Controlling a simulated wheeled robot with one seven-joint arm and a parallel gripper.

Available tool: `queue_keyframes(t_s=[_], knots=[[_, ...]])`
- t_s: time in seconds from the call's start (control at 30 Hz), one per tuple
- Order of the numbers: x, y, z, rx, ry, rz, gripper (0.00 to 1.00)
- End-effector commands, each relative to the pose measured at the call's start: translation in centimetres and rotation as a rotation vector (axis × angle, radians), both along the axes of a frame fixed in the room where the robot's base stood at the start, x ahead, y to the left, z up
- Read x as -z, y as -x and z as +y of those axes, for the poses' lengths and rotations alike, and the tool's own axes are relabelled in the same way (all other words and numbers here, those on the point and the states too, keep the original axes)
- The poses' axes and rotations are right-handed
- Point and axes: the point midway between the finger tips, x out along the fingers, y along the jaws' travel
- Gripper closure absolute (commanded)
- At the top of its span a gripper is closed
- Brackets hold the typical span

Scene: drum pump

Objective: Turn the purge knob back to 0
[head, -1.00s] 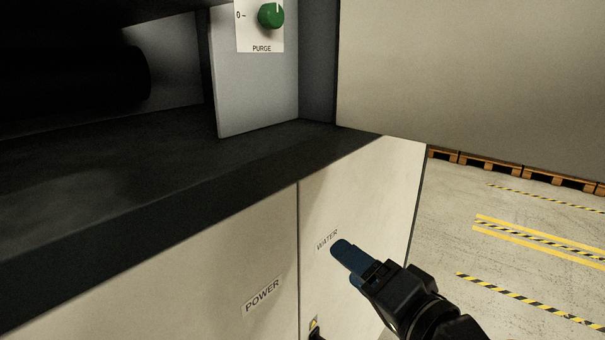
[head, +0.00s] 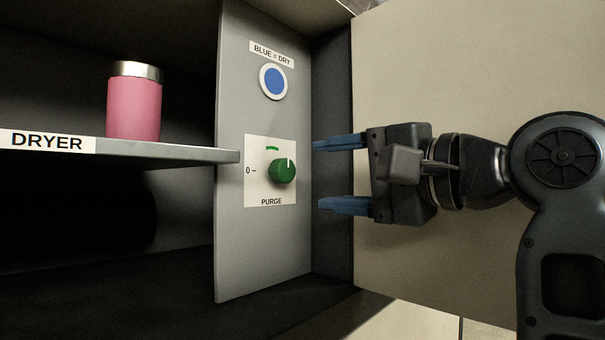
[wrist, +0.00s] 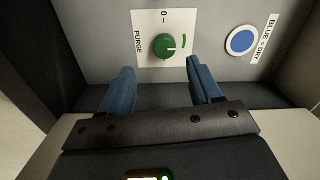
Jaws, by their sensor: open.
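The green purge knob (head: 282,171) sits on a white label plate (head: 256,196) on the grey panel. Its white pointer line points up, near the green arc, while the "0" mark is at the left. In the wrist view the knob (wrist: 164,46) shows just beyond the fingertips, with its pointer to the right and "0" at the top. My gripper (head: 320,175) is open, its blue fingers apart, one higher and one lower, to the right of the knob in the head view. Nothing is between the fingers, and they appear short of the knob.
A blue indicator (head: 273,82) marked "BLUE = DRY" is above the knob. A dryer shelf (head: 190,154) with a pink silver-lidded canister (head: 134,104) ends just left of the plate. A large pale panel (head: 450,60) stands at the right, behind my arm.

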Motion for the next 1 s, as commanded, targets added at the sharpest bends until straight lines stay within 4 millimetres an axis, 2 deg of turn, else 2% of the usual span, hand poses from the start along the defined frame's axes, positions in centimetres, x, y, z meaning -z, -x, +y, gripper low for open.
queue_keyframes(t_s=[0.17, 0.6, 1.0], knots=[[-0.8, -0.2, 0.8, -0.013, -0.001, 0.004, 0.37], [-0.8, -4.1, 5.5, -0.011, -0.001, 0.003, 0.37], [-0.6, -4.8, 6.2, -0.009, -0.001, 0.002, 0.37]])
